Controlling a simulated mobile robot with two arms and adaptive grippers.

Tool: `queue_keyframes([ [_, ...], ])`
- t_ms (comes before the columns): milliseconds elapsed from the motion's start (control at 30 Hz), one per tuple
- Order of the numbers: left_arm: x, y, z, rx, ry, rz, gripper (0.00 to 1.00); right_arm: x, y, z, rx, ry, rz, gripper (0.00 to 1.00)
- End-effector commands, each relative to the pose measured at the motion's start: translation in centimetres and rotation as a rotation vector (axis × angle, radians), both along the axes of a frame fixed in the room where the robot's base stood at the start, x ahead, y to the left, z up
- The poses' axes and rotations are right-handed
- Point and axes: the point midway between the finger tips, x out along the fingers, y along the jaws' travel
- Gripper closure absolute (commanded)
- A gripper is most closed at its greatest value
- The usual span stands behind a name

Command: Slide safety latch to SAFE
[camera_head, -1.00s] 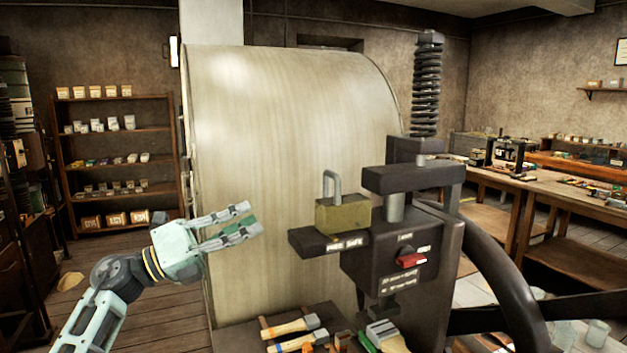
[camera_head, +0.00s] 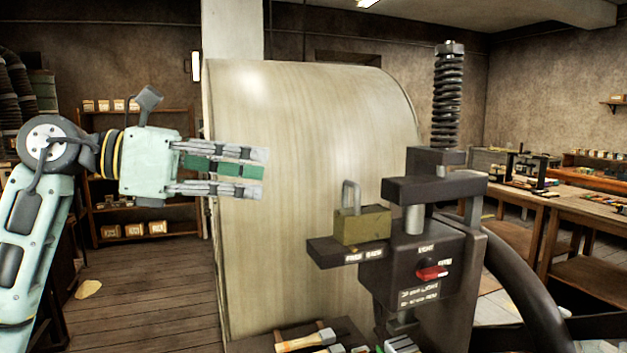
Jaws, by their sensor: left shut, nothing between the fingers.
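The black press head (camera_head: 390,270) stands right of centre. A brass block with a grey loop handle (camera_head: 362,226), which looks like the safety latch, sits on a dark bar (camera_head: 322,250) jutting left from it. Small white labels on the bar's front, below the block, seem to read FREE and SAFE; which one the block is set to I cannot tell. A red knob (camera_head: 432,272) is on the press front. My left gripper (camera_head: 264,172) is shut and empty, pointing right, left of the block and higher in the picture, well apart from it. My right gripper is out of view.
A large pale drum (camera_head: 300,130) stands behind the press and my left fingers. Brushes (camera_head: 305,340) lie below the bar. A black handwheel rim (camera_head: 525,300) curves at the right. A coil spring (camera_head: 448,95) rises above the press. Open floor (camera_head: 150,290) is at the left.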

Motion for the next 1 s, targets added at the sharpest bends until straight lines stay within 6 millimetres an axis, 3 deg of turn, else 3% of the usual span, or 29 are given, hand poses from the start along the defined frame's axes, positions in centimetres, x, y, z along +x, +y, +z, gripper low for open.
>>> queue_keyframes([
  [167, 0.7, -2.1, -0.2, 0.0, 0.002, -0.006, 1.0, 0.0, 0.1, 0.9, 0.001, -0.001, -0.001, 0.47],
  [600, 4.0, -10.3, -1.8, -0.001, 0.004, -0.004, 1.0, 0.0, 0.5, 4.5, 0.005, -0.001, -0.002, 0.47],
  [800, 4.9, -12.1, -2.4, -0.002, 0.003, -0.002, 1.0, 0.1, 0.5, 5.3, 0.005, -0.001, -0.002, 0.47],
  [1000, 5.1, -12.6, -2.7, -0.001, 0.001, -0.001, 1.0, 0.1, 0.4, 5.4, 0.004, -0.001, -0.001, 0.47],
])
